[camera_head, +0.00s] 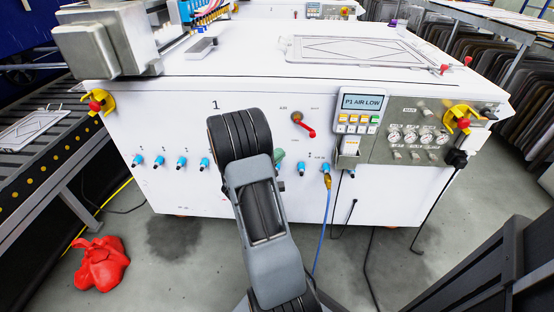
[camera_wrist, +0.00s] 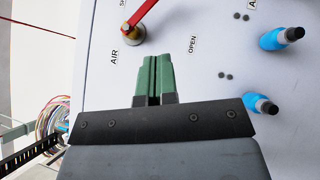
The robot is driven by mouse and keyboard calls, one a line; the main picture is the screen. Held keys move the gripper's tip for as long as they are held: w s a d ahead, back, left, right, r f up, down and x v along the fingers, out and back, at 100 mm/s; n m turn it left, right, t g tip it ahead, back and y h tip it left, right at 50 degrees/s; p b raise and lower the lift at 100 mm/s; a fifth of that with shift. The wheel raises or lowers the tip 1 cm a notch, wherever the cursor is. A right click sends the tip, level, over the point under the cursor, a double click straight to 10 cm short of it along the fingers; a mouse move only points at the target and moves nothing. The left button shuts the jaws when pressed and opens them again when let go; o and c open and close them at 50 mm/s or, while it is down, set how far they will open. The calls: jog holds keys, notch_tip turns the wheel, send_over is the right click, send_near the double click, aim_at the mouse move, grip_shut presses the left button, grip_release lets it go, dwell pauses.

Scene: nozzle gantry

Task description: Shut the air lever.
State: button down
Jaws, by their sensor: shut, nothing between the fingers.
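The air lever is a red handle (camera_head: 306,127) on a round hub, on the white front panel (camera_head: 240,95) left of the display. In the wrist view its red handle (camera_wrist: 140,13) runs up and right from a brass hub (camera_wrist: 132,35), and its far end is cut off. The printed "AIR" and "OPEN" labels are readable there; another label at the top edge is cut off. My gripper (camera_wrist: 157,58) has green fingers, together and empty, below and right of the hub, apart from the handle. In the head view my arm mostly hides my gripper (camera_head: 279,155).
A display (camera_head: 361,102) reads "P1 AIR LOW". Blue fittings (camera_wrist: 281,38) stick out of the panel near my gripper. A blue hose (camera_head: 324,215) hangs from the panel. A red cloth-like heap (camera_head: 100,264) lies on the floor.

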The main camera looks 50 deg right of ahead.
jog(key=s+d+r+b, duration=0.1)
jog(key=s+d+r, duration=0.1)
jog(key=d, duration=0.6)
jog(key=shift+s+r, duration=0.4)
jog(key=shift+s, duration=0.5)
jog(key=shift+d, duration=0.15)
jog(key=shift+b, duration=0.35)
